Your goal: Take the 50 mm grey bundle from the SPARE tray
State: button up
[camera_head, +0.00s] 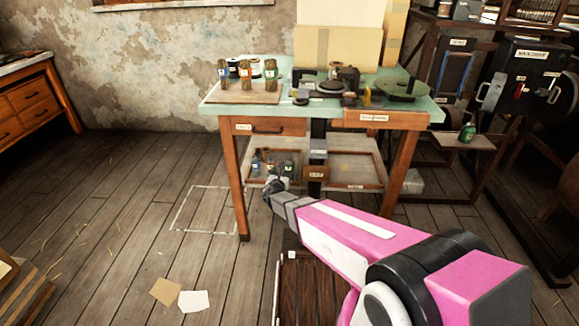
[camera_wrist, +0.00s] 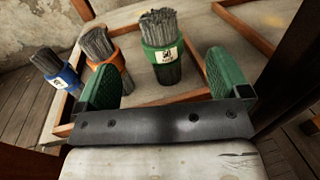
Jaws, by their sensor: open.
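Three grey bundles stand upright in a shallow wooden tray (camera_wrist: 62,112) in the wrist view. One has a green band (camera_wrist: 163,57) and looks the thickest, one an orange band (camera_wrist: 105,57), one a blue band (camera_wrist: 60,70). Their size labels are too small to read. My gripper (camera_wrist: 161,72) is open and empty; its green pads lie either side of the green-banded bundle, which stands ahead of them. The orange bundle is close to the left pad. In the head view, my gripper (camera_head: 272,189) is at the front of the lower shelf, partly hiding the tray (camera_head: 302,163).
The shelf lies under a workbench (camera_head: 212,111) with legs (camera_head: 236,190) and drawers (camera_head: 270,127) close around. A second, empty-looking tray (camera_head: 357,167) is to the right on the shelf. More banded bundles (camera_head: 246,72) stand on the bench top. Floor at left is mostly clear.

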aim_at(287, 164)
jog(key=x, duration=0.9)
jog(key=shift+w+f, duration=0.25)
jog(key=shift+f, duration=0.05)
jog(key=c, duration=1.1)
